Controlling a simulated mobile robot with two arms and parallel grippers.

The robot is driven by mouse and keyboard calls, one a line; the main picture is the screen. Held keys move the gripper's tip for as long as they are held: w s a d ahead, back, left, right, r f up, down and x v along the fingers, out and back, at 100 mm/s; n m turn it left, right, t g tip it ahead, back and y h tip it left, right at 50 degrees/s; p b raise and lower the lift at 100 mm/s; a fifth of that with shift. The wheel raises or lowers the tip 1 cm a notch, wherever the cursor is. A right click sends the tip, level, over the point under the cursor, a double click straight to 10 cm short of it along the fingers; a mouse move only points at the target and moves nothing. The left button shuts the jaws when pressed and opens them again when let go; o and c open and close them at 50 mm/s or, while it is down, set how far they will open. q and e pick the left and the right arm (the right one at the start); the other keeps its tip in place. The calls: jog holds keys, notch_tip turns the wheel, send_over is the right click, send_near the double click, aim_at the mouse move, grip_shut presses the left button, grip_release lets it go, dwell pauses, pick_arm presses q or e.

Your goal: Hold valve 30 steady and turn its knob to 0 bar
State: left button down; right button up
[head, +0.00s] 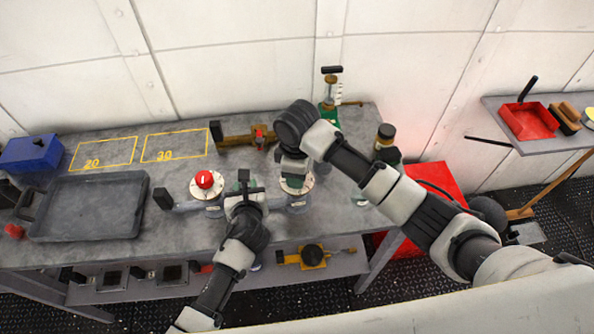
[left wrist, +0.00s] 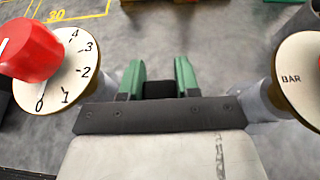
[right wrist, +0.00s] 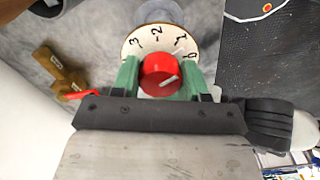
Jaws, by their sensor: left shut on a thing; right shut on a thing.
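Two valves with white dials stand on the grey bench; their number tags are too small to read. The right valve (head: 297,203) is partly hidden by my right gripper (head: 294,172). That gripper is shut on its red knob (right wrist: 159,75), whose white line points right, on the 0 side of the dial (right wrist: 134,43); the exact reading is unclear. My left gripper (left wrist: 160,88) is shut on a black grip (head: 243,176) beside this valve, between the two dials. The left valve's red knob (head: 205,179) is free and also shows in the left wrist view (left wrist: 28,50).
Yellow outlines marked 20 (head: 104,152) and 30 (head: 174,146) lie empty at the back left. A dark tray (head: 88,205) and blue box (head: 30,153) are at left. Brass fittings (head: 237,139) and a green valve (head: 330,112) stand behind. A red bin (head: 435,178) stands right of the bench.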

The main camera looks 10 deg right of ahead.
jog(key=m, duration=0.4)
jog(key=shift+m, duration=0.4)
dwell(0.4)
jog(key=o, duration=0.9)
jog(key=shift+o, duration=0.2)
notch_tip(320, 180, up, 12)
pick_arm(q)
jog(key=c, duration=0.7)
grip_release()
jog(key=shift+s, duration=0.1)
